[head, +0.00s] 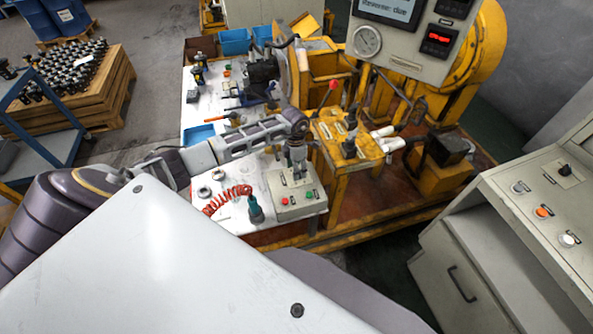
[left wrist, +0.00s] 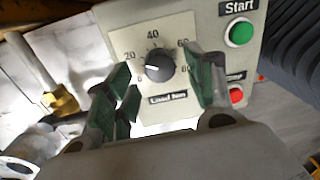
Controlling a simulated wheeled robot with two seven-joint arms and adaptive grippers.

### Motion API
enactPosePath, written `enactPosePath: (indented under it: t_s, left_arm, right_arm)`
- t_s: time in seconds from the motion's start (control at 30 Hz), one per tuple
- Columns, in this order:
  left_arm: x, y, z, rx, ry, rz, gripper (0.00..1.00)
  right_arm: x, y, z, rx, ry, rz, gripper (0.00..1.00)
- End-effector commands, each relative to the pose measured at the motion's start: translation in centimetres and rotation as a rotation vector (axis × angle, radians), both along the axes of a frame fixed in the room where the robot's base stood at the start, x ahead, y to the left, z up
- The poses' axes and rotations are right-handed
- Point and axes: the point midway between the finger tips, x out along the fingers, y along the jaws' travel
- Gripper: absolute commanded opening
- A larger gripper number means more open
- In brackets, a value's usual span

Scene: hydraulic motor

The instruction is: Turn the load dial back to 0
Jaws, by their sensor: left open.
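The load dial (left wrist: 159,67) is a round black knob on a pale scale plate marked 20, 40, 60 and 80. A pale mark seems to point left on it, below the 20; the exact reading is hard to tell. In the head view my left gripper (head: 297,150) points down over the grey control box (head: 292,212) and hides the dial. My right gripper is not in view.
A green Start button (left wrist: 241,33) and a red button (left wrist: 236,95) sit right of the dial. A red coiled hose (head: 228,199) and a green-based tool (head: 256,211) lie left of the box. The yellow machine (head: 345,180) stands close on the right.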

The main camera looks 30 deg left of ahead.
Motion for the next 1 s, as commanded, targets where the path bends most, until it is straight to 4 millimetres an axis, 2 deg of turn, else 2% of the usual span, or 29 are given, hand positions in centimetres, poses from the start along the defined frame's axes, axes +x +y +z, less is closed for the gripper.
enactPosePath:
  t_s: [0.2,0.57,0.93,1.0]
  left_arm:
    - [-0.1,-0.1,-1.6,-0.001,0.001,0.0,0.54]
    - [-0.1,-0.1,-2.0,0.0,0.0,0.0,0.54]
    - [-0.1,-0.1,-1.9,0.0,0.0,0.0,0.09]
    - [-0.1,-0.1,-1.9,0.0,0.0,0.0,0.09]
  right_arm:
    - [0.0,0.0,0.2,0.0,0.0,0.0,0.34]
    - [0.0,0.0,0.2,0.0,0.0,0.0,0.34]
    - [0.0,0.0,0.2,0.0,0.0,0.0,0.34]
    - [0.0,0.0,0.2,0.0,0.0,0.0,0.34]
